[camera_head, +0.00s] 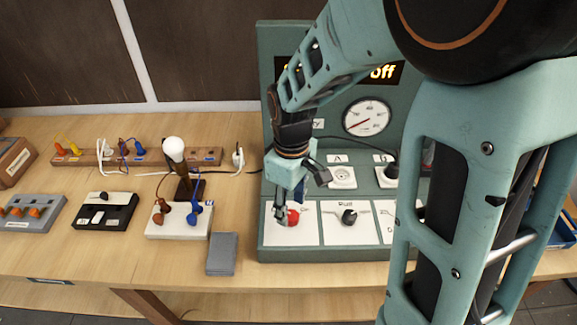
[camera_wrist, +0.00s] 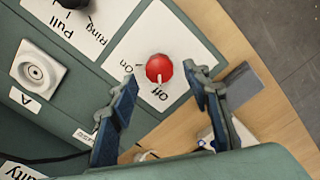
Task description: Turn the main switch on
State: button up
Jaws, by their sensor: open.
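The main switch is a round red knob (camera_head: 292,216) on a white plate at the left front of the green panel (camera_head: 300,254). In the wrist view the red knob (camera_wrist: 159,68) sits beside the printed words "On" and "Off", and a small white mark shows on its edge on the "Off" side. My gripper (camera_head: 284,205) is above the knob, its fingers close to it in the head view. In the wrist view my gripper (camera_wrist: 160,82) is open, with the knob between and just beyond its fingertips. I cannot tell whether a finger touches it. The lit display (camera_head: 383,72) reads "off".
A black knob (camera_head: 349,216) marked "Pull" and "Ring" is right of the red one. A socket (camera_head: 342,177) and a gauge (camera_head: 366,117) are behind. A lamp (camera_head: 174,150), a grey block (camera_head: 222,254) and a black box (camera_head: 105,211) stand to the left.

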aim_at(291, 218)
jog(key=shift+f, duration=1.3)
jog(key=shift+c, duration=0.6)
jog(key=c, duration=1)
